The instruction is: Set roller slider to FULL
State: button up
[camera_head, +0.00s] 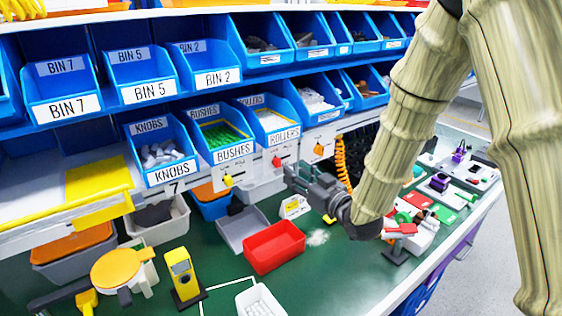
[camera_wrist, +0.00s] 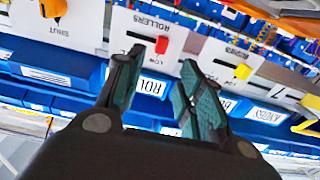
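The roller slider has a small red knob (camera_head: 277,161) on a white plate below the ROLLERS bin (camera_head: 275,122). The knob also shows in the wrist view (camera_wrist: 162,45), on a plate lettered ROLLERS (camera_wrist: 150,24). I cannot read its setting or any FULL mark. My gripper (camera_head: 291,174) is just right of and below the knob in the head view. In the wrist view my gripper (camera_wrist: 162,62) is open and empty, with its two dark fingers apart. The knob lies between and beyond the fingertips, and I see no contact.
A yellow knob (camera_head: 227,180) is on the plate to the left, and an orange knob (camera_head: 318,149) on the plate to the right. A red tray (camera_head: 273,247) and a grey tray (camera_head: 242,229) stand on the green bench below. An orange coiled cord (camera_head: 342,163) hangs behind my gripper.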

aim_at(279, 161)
jog(key=p+x, duration=0.2)
jog(key=x, duration=0.5)
jog(key=shift+w+a+f, duration=0.1)
jog(key=shift+w+a, duration=0.1)
jog(key=shift+w, duration=0.1)
grip_shut()
